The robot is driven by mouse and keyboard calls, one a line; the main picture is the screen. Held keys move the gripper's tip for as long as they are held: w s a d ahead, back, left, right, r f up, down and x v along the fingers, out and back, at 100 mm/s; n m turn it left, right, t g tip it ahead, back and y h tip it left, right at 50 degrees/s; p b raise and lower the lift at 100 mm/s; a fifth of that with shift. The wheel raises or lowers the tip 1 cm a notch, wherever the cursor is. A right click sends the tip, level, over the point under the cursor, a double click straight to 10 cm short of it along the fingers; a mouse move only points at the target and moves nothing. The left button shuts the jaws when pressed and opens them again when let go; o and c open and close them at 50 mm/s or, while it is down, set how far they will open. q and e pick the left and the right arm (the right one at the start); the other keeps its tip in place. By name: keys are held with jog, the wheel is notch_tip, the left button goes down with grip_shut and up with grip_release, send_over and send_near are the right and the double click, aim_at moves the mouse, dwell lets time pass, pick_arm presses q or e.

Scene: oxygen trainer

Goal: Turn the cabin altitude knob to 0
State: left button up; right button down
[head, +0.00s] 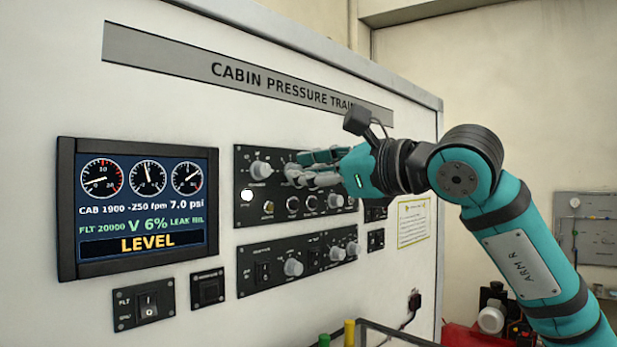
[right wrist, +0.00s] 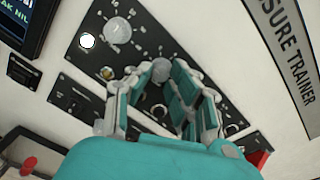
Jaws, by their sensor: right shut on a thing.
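My right gripper (head: 302,170) reaches in from the right to the upper black control panel (head: 243,210). Its fingers are closed around a pale grey knob, which shows between the fingertips in the right wrist view (right wrist: 160,69). The knob's label and pointer are hidden or too small to read, so I cannot tell its setting. Another pale knob (head: 260,168) stands free just left of the fingers. The display screen (head: 140,209) reads CAB 1900, -250 fpm, 7.0 psi, FLT 20000, V 6% and LEVEL. My left gripper is not in view.
A lower black panel (head: 249,290) carries a pale knob (head: 293,267) and other controls. A FLT switch (head: 147,304) sits below the display. Small round controls lie close under my right fingers. A railed tray with green and yellow capped items stands at the bottom front.

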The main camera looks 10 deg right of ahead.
jog(key=shift+r+n, duration=0.1)
jog(key=shift+n, duration=0.5)
jog(key=c, duration=1.2)
grip_release()
jog(key=v, duration=1.2)
